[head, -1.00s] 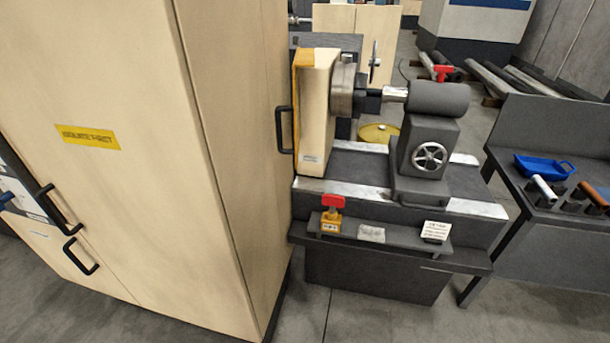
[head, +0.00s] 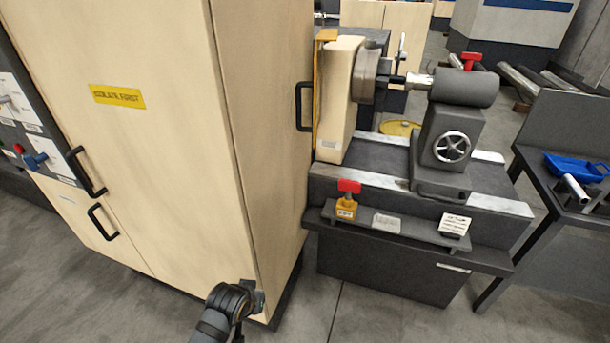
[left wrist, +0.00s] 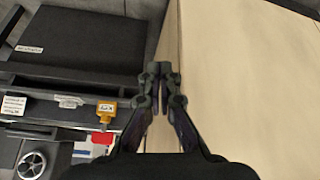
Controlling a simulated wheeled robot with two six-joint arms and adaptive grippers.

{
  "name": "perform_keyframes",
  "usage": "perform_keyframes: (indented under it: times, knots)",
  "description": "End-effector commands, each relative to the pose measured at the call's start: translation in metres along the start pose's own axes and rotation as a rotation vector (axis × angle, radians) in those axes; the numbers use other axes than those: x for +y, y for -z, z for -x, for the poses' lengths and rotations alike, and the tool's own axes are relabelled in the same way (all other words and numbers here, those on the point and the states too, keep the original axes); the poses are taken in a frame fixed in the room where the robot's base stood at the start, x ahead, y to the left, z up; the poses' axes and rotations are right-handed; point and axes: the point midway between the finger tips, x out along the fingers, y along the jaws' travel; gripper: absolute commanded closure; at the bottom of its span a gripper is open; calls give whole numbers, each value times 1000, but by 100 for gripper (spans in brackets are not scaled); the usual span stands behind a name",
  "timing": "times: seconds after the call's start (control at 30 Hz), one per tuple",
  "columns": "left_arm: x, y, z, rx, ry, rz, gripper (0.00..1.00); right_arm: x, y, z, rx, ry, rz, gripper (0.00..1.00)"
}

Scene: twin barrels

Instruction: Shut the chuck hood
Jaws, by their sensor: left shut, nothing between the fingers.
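The lathe's chuck (head: 366,78) is a grey disc on the cream headstock (head: 338,100). A thin yellow panel (head: 318,85) stands upright along the headstock's left side, with a flat yellow top piece. It may be the chuck hood; the chuck looks uncovered. My left arm's dark wrist (head: 232,302) shows at the bottom of the head view, by the cabinet's lower front corner. In the left wrist view my left gripper (left wrist: 162,72) is shut and empty, beside the cabinet's edge. My right gripper is in neither view.
A tall cream cabinet (head: 170,180) with black handles fills the left and stands close to the lathe. The lathe's front shelf (head: 400,232) carries a red-and-yellow switch (head: 347,200) and cards. A dark bench (head: 560,165) stands right. The floor (head: 380,315) in front is clear.

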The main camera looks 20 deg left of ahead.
Motion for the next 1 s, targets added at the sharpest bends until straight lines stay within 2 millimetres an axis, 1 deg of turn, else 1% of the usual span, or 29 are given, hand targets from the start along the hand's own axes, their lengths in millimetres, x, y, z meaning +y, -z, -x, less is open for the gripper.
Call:
perform_keyframes:
  times: [0.03,0.07,0.1,0.17,0.2,0.27,0.3,0.37,0.4,0.5,0.6,0.7,0.87,0.93,1.0]
  knots:
    - [9,35,10,83,-30,87,100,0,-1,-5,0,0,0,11]
    - [15,56,17,132,-55,151,100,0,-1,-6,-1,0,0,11]
    - [22,85,25,197,-94,241,100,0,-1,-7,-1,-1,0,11]
    - [33,128,38,292,-164,381,100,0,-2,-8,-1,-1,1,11]
    - [40,158,48,352,-222,477,100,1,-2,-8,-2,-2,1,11]
    - [50,203,64,438,-324,625,100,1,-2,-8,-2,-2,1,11]
    - [56,233,76,488,-401,723,100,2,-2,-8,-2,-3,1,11]
    - [64,273,96,549,-520,857,100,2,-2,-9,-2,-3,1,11]
    - [68,297,109,580,-600,938,100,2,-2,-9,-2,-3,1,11]
    - [75,345,140,627,-782,1098,100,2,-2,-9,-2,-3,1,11]
    - [78,371,160,643,-901,1190,100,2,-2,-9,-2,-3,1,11]
    - [80,380,168,645,-950,1227,100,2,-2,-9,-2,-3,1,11]
    - [80,384,167,643,-953,1232,100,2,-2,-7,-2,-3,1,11]
    - [82,390,164,642,-952,1233,100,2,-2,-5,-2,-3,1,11]
    - [85,399,159,641,-953,1233,100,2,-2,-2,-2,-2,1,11]
